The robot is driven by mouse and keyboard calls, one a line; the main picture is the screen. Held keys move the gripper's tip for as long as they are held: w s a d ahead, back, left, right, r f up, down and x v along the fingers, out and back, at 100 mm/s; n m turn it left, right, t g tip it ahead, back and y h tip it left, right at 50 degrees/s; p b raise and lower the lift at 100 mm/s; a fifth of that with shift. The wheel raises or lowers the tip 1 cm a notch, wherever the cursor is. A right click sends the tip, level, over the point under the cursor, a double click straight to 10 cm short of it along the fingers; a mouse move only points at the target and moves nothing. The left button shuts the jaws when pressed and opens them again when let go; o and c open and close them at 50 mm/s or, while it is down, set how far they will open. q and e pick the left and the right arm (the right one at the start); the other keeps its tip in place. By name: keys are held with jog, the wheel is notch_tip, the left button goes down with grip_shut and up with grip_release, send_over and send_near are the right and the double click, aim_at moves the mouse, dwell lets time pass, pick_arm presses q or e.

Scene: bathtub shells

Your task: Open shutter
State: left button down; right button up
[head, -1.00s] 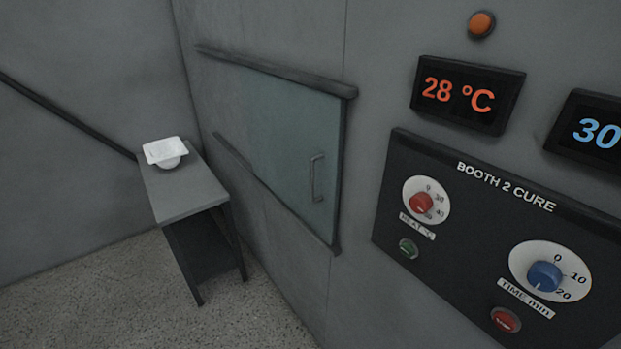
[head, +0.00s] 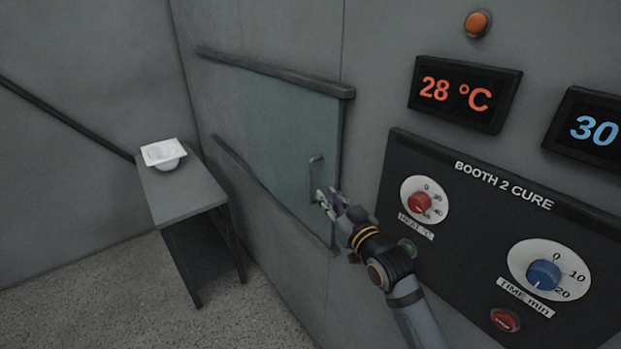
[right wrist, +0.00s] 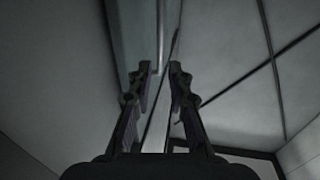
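The shutter (head: 270,130) is a grey-green sliding panel between an upper and a lower rail on the wall. It covers the framed area up to its right edge. Its upright bar handle (head: 312,170) sits near that right edge. My right gripper (head: 322,198) is at the lower part of the handle, coming from the lower right. In the right wrist view its two fingers (right wrist: 159,70) stand apart with a gap between them. A pale upright strip shows in the gap; I cannot tell if it is the handle. My left gripper is not in view.
A control panel (head: 470,165) with a red knob, a blue knob and buttons is on the wall right of my right arm. Displays (head: 464,95) are above it. A small table (head: 190,195) with a white basin-like shell (head: 165,153) stands at left.

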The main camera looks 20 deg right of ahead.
aim_at(311, 179)
jog(key=w, duration=0.3)
jog(key=w+a+p, duration=0.1)
jog(key=w, duration=0.2)
jog(key=w+p, duration=0.1)
jog(key=w, duration=0.3)
jog(key=shift+w+a, duration=0.1)
jog(key=shift+a, duration=0.2)
jog(key=shift+f, duration=0.1)
grip_shut()
